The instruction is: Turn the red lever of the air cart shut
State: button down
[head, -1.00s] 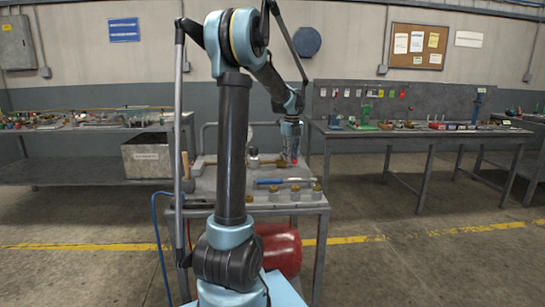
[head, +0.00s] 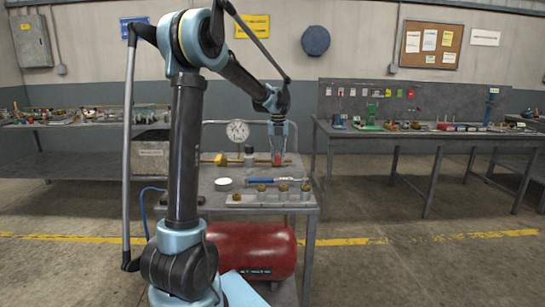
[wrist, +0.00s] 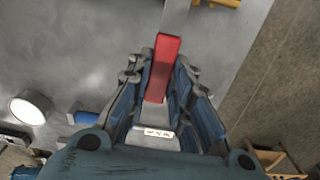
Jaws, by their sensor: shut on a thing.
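The air cart (head: 310,206) is a grey metal cart with a red tank (head: 250,250) below its top. My gripper (head: 277,158) points down over the cart's back right part, at the right end of a brass pipe (head: 235,160). In the wrist view, my gripper (wrist: 160,85) is shut on the red lever (wrist: 165,60), a flat red bar between its two fingers. The lever's far end sticks out past the fingertips. The lever's pivot and the valve under it are not clearly seen.
A dial gauge (head: 237,131) stands behind the pipe. A workbench (head: 430,137) stands to the right, with open floor between.

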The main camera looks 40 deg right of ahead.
aim_at(277, 157)
jog(key=shift+a, duration=0.1)
jog(key=c, duration=1.4)
grip_release()
jog(key=shift+c, duration=0.2)
notch_tip(277, 157, up, 12)
jog(key=shift+w, duration=0.15)
